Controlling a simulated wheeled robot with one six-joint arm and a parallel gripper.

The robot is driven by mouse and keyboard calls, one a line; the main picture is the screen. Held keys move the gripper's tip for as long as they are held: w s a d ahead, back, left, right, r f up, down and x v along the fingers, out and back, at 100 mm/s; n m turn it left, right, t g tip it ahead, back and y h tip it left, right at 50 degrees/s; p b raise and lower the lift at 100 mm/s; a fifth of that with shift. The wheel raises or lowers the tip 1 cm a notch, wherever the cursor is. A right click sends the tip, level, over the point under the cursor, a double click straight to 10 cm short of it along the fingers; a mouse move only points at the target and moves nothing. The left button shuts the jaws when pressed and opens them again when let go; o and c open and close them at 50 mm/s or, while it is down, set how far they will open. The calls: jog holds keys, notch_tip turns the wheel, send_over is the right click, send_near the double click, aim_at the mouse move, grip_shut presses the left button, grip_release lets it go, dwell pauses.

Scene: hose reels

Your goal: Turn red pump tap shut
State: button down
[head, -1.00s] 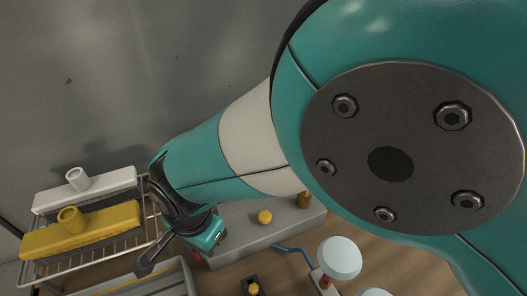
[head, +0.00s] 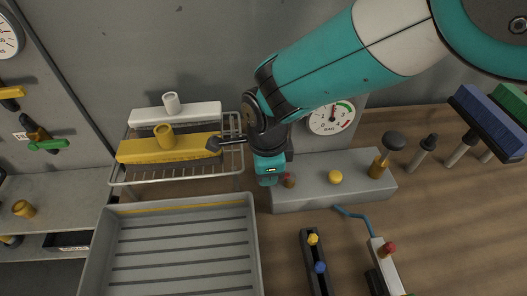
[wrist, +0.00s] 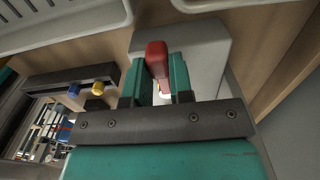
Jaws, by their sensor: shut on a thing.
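The red pump tap (wrist: 157,58) stands between the two teal fingers of my gripper (wrist: 157,82) in the wrist view, with a finger on each side. My gripper is shut on it. In the head view my gripper (head: 274,180) points down at the left end of a grey block (head: 350,198). A small dark red part of the tap (head: 289,180) shows just right of the fingers there. The rest of the tap is hidden by the gripper.
A yellow knob (head: 335,177) and a brass fitting (head: 378,167) sit on the block. A wire rack with brushes (head: 167,148) stands left of my wrist. A grey tray (head: 250,236) lies in front. A gauge (head: 331,119) is behind.

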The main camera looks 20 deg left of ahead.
jog(key=shift+w, duration=0.15)
dwell(0.3)
jog(key=c, duration=1)
grip_release()
notch_tip(320, 180, up, 18)
jog(key=b, duration=0.2)
jog(key=shift+f+b, duration=0.25)
jog(key=shift+b, duration=0.1)
jog(key=d+r+n+y, duration=0.25)
jog(key=d+n, duration=0.55)
jog(key=d, duration=0.7)
jog(key=s+d+f+n+y, duration=0.1)
jog(key=s+d+n, duration=0.9)
jog(key=d+n, duration=0.1)
jog(key=shift+s+d+n+y, duration=0.15)
jog(key=shift+d+n+y, duration=0.2)
jog(key=shift+d, duration=0.15)
